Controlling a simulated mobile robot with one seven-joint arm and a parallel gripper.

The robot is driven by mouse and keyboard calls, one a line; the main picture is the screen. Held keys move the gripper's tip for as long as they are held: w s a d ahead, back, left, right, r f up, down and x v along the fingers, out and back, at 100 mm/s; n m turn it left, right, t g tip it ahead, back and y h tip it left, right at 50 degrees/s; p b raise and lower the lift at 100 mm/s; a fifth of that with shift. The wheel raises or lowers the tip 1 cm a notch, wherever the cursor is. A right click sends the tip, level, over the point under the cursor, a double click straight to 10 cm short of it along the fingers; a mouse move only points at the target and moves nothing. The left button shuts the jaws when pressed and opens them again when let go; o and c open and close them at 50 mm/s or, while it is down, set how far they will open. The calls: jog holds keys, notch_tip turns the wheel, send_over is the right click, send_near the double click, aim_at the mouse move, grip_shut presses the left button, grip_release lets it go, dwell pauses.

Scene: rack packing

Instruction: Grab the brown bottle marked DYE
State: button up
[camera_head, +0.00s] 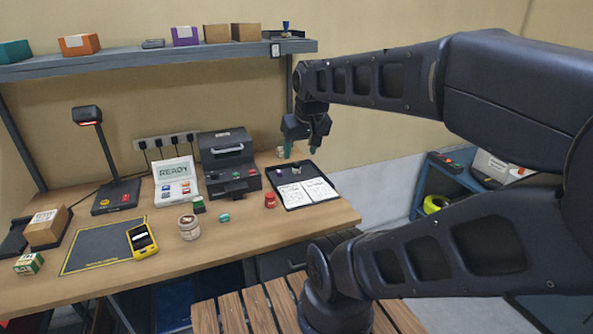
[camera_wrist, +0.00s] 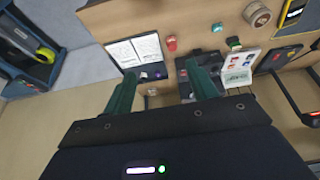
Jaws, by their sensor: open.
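No DYE marking is readable, and I cannot pick out the brown bottle with certainty. My gripper (camera_head: 301,147) is open and empty, pointing down above the far right part of the bench. In the wrist view its two green fingers (camera_wrist: 161,70) stand apart. A small pale, blurred object (camera_wrist: 152,91) shows between them, lower than the fingertips; it may be the small tan item (camera_head: 281,152) partly hidden by a finger in the head view. A round tan jar (camera_head: 189,228) with a pale label stands at the bench's front middle, well away from my gripper.
A black tray (camera_head: 334,185) with white sheets lies below my gripper. A red container (camera_head: 270,200), a black press-like machine (camera_head: 232,165) and a READY panel (camera_head: 176,183) stand on the bench. A shelf (camera_head: 150,60) with boxes runs above. Bare wood is free at the front right.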

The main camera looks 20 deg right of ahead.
jog(key=w+d+n+g, duration=0.15)
jog(key=w+n, duration=0.45)
jog(key=w, duration=0.6)
jog(key=n+g+h, duration=0.1)
jog(key=n+g, duration=0.2)
jog(key=n, duration=1.4)
send_over(297, 164)
jog(key=a, duration=0.1)
notch_tip(297, 164, down, 20)
jog(key=f, duration=0.1)
jog(key=shift+t, duration=0.25)
jog(key=f, duration=0.4)
jog(key=shift+w+d+f, duration=0.15)
jog(key=shift+w+f, duration=0.05)
jog(key=shift+w, duration=0.2)
jog(key=shift+w+d+f, duration=0.1)
jog(key=shift+d+f, duration=0.1)
jog(key=shift+f, duration=0.7)
jog(key=shift+d+f, duration=0.15)
jog(key=shift+f, duration=0.75)
jog(key=shift+w+d+f, duration=0.1)
jog(key=shift+d+f, duration=0.1)
jog(key=shift+f, duration=0.7)
jog(key=c, duration=1.1)
jog(key=shift+r+m, duration=0.15)
jog(key=shift+m, duration=0.15)
